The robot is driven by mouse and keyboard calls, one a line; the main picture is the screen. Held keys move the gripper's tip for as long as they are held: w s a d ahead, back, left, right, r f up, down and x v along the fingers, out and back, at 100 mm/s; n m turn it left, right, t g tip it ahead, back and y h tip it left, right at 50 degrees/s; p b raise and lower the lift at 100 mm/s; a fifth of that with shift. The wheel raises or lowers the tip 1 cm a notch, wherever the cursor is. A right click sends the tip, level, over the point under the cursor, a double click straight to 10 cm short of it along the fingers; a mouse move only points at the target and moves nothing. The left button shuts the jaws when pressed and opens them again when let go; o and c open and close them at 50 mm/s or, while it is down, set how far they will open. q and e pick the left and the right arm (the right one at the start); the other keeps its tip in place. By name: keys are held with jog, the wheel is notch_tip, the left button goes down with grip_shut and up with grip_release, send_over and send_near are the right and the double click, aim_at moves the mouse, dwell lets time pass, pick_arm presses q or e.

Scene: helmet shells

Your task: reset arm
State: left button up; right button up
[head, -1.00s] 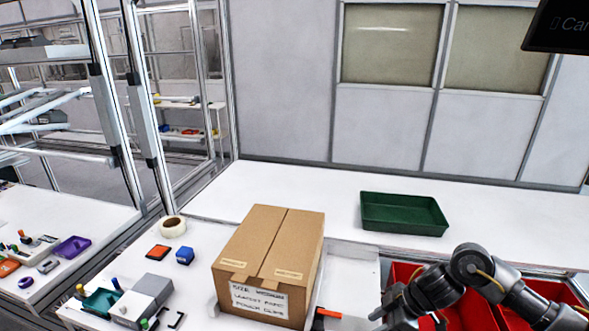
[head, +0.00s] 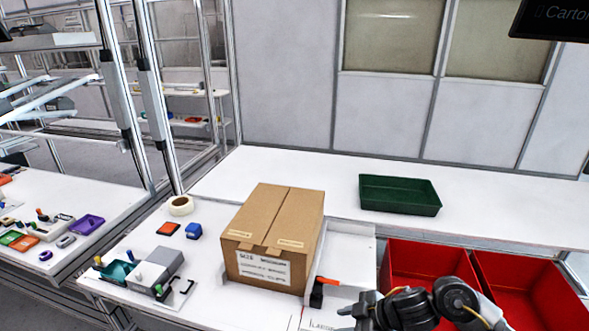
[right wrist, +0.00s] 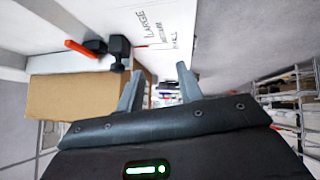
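My right arm comes in from the lower right in the head view, with the right gripper (head: 350,312) low in front of the red bins. In the right wrist view the right gripper (right wrist: 158,85) has its two fingers spread apart with nothing between them. The closed cardboard box (head: 270,235) with a white label stands on the table left of this gripper, apart from it. The box also shows at the left of the right wrist view (right wrist: 70,95). My left gripper is not in view.
Two red bins (head: 425,258) stand at the right. A green tray (head: 400,196) lies on the back table. A black tool with an orange handle (head: 318,290) lies beside the box. A tape roll (head: 181,206), a blue block (head: 193,231) and a grey fixture (head: 158,265) are left of the box.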

jog(key=s+a+m+t, duration=0.3)
jog(key=s+m+t, duration=0.1)
jog(key=s+d+f+m+g+h, duration=0.25)
jog(key=s+d+m+h, duration=0.2)
jog(key=s+d, duration=0.55)
jog(key=s+d+f+m+g+h, duration=0.25)
jog(key=s+d+f+m, duration=0.2)
jog(key=s, duration=0.85)
notch_tip(320, 180, down, 24)
jog(key=s+d+f+g, duration=0.2)
jog(key=s+d+f, duration=0.1)
jog(key=s+f, duration=1.4)
jog(key=shift+s+d+f+h+b, duration=0.25)
jog(key=shift+f+h+b, duration=0.15)
jog(key=shift+f, duration=0.25)
